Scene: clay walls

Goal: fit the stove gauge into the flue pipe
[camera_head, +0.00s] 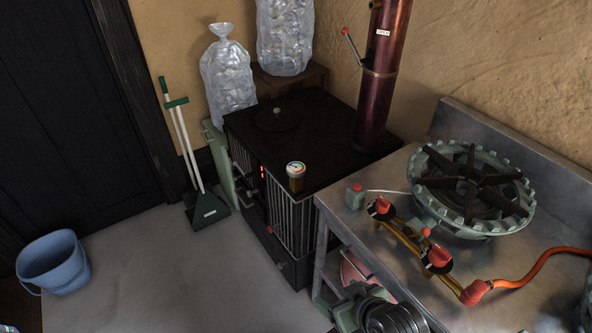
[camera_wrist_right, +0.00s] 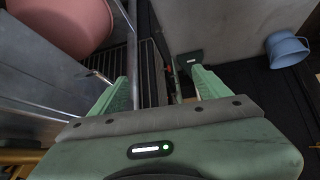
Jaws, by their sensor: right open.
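The stove gauge (camera_head: 295,169) has a round white face with a coloured scale and a brownish stem below it. It stands upright at the front right edge of the black stove top (camera_head: 320,140). The dark red flue pipe (camera_head: 385,75) rises from the back right of the stove and carries a small white label and a red-tipped lever (camera_head: 350,42). My right gripper (camera_head: 345,303) is low at the bottom of the head view, beside the counter and below the gauge. In the right wrist view its green fingers (camera_wrist_right: 165,88) are apart with nothing held between them. My left gripper is not in view.
A steel counter (camera_head: 510,285) with a gas burner (camera_head: 470,185) and brass valves with red knobs (camera_head: 437,257) stands at right. A pink tub (camera_wrist_right: 65,25) sits below it. Clear bags (camera_head: 228,80), a dustpan (camera_head: 207,208) and a blue bucket (camera_head: 53,262) stand left. Floor between is clear.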

